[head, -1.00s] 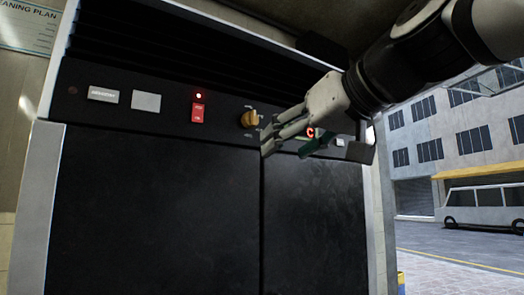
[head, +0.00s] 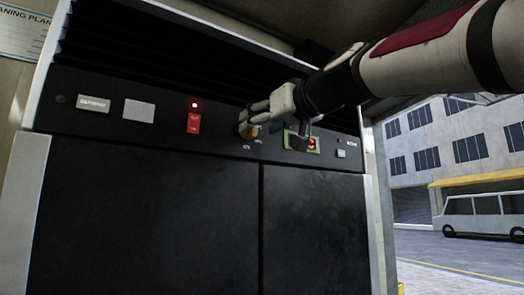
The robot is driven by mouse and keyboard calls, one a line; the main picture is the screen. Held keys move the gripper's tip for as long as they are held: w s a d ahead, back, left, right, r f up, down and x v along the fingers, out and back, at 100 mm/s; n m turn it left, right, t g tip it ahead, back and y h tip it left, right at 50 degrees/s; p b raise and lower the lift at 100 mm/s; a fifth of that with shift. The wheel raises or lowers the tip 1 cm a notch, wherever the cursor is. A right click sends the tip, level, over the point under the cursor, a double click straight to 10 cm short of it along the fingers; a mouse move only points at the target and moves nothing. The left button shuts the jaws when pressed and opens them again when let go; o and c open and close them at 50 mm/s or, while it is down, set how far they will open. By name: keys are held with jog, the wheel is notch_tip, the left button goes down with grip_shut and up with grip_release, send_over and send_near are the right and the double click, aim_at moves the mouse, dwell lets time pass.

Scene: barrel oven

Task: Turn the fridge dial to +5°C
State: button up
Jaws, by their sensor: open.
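The fridge dial (head: 249,133) is a small brass-coloured knob on the black control panel of the fridge (head: 150,210). It is partly covered by my gripper (head: 246,127), whose pale fingers reach in from the right at the dial. The fingers are open around or just in front of the dial; contact cannot be made out. Small white marks show on the panel below the dial, too small to read. A display (head: 312,144) with a red character and a green surround sits right of the dial, partly hidden by my gripper.
A red switch (head: 194,123) with a lit red lamp (head: 195,105) above it is left of the dial. Further left are a white blank plate (head: 139,113) and a label plate (head: 93,104). Black louvres run above the panel. A van (head: 487,212) stands outside at right.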

aim_at(249, 135)
jog(key=shift+p+x, duration=0.5)
jog(key=shift+x, duration=1.2)
jog(key=shift+c, duration=0.5)
jog(key=c, duration=1.1)
